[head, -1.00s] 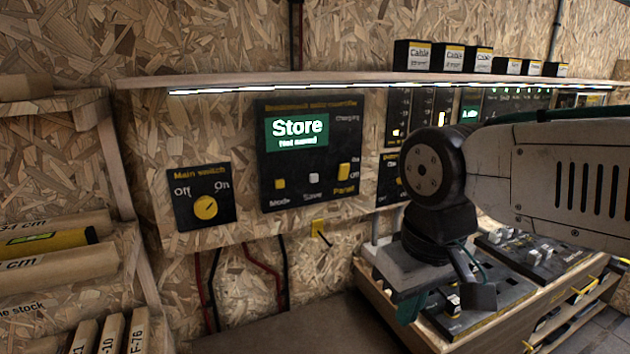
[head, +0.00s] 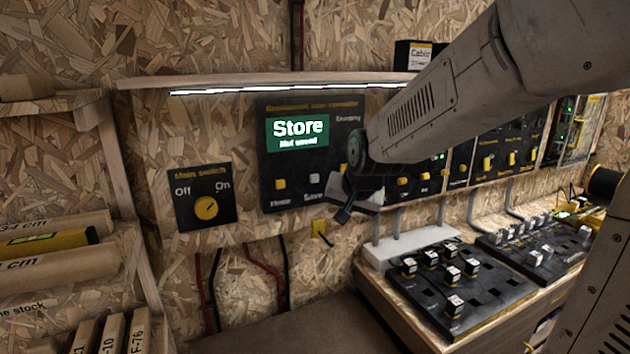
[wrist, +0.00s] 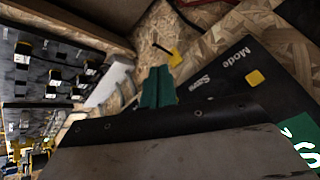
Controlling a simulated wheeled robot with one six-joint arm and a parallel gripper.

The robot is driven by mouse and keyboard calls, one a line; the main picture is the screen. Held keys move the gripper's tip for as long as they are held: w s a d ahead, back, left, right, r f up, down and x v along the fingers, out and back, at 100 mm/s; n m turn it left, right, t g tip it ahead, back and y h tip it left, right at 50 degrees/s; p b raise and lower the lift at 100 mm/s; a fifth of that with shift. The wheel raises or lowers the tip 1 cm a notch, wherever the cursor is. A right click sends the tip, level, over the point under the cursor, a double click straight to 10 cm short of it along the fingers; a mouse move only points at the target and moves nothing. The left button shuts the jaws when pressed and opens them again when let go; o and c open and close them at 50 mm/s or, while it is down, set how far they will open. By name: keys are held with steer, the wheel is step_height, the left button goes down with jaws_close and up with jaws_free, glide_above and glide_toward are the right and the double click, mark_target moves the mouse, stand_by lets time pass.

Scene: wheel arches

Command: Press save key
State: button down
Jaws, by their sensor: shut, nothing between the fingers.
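The black panel (head: 283,200) on the chipboard wall has a green-lit screen (head: 297,133) reading "Store" with "Not saved" below. The pale save key (head: 314,178) is under the screen, above its "Save" label, with the yellow mode key (head: 280,184) to its left. My gripper (head: 343,214) is shut and empty, to the right of and below the save key, apart from it in the picture. In the wrist view its green fingertips (wrist: 157,87) are together. That view shows the "Save" label and the yellow mode key (wrist: 255,78), but the save key is hidden.
The main switch (head: 206,207) is left of the panel. A yellow wall piece (head: 319,228) sits below it. My arm covers the panel's right side. A shelf (head: 250,82) with a light strip juts out above. A bench with keyed boards (head: 440,318) stands at lower right.

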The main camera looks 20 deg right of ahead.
mark_target(314, 179)
steer(key=w+r, duration=0.1)
steer(key=w+r+m+t, duration=0.1)
steer(key=w+r+t, duration=0.1)
steer(key=shift+w+d+r+m+h, duration=0.1)
steer(key=shift+w+d+m+h, duration=0.2)
steer(key=shift+w+d+m, duration=0.1)
steer(key=shift+w, duration=4.35)
steer(key=shift+w, duration=0.4)
steer(key=shift+w, duration=0.45)
steer(key=shift+s, duration=0.9)
